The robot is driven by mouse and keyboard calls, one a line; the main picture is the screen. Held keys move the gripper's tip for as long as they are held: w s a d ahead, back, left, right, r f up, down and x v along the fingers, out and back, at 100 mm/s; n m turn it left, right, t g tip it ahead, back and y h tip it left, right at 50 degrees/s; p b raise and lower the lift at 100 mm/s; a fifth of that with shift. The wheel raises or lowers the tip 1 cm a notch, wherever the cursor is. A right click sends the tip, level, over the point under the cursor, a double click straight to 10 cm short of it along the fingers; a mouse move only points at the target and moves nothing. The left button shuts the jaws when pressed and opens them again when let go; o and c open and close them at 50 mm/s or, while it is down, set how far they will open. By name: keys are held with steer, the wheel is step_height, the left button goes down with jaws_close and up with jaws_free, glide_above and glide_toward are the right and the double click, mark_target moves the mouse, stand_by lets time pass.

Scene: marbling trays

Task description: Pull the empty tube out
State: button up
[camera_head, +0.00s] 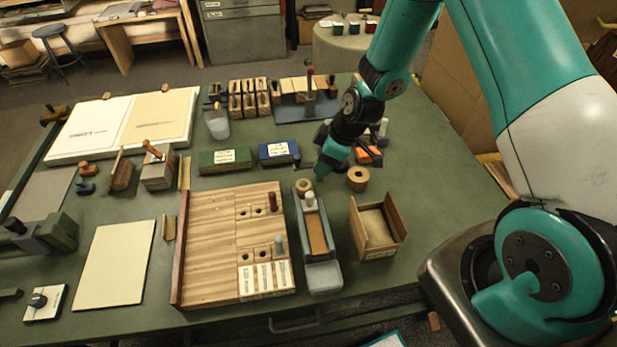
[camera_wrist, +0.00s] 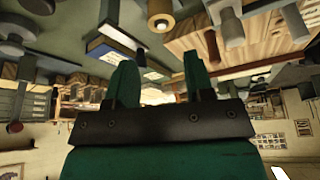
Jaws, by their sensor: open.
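A wooden rack (camera_head: 210,240) with holes lies at the table's middle. A dark red upright piece (camera_head: 272,202) and a grey upright piece (camera_head: 278,244) stand in its holes; I cannot tell which is an empty tube. A pale cylinder (camera_head: 309,199) stands at the far end of a narrow grey tray (camera_head: 322,278), right of the rack. My gripper (camera_head: 323,172) is above the table, beyond that tray and apart from the rack. In the wrist view its two green fingers (camera_wrist: 160,82) are spread with nothing between them. A grey cylinder (camera_wrist: 233,28) shows there at upper right.
A wooden spool (camera_head: 357,179) and an open wooden box (camera_head: 393,232) are to the right. Green (camera_head: 224,160) and blue (camera_head: 279,152) labelled boxes stand behind the rack. A pale board (camera_head: 115,262) lies left. The table's right side is mostly clear.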

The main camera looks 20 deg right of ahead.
mark_target(305, 183)
steer(key=p+x, duration=0.2)
steer(key=x, duration=1)
steer(key=shift+s+f, duration=0.1)
steer(key=c, duration=0.8)
steer(key=shift+c, duration=0.2)
steer(key=shift+r+p, duration=0.3)
steer(key=shift+r, duration=0.25)
steer(key=shift+r+p, duration=1.8)
steer(key=shift+r, duration=1.05)
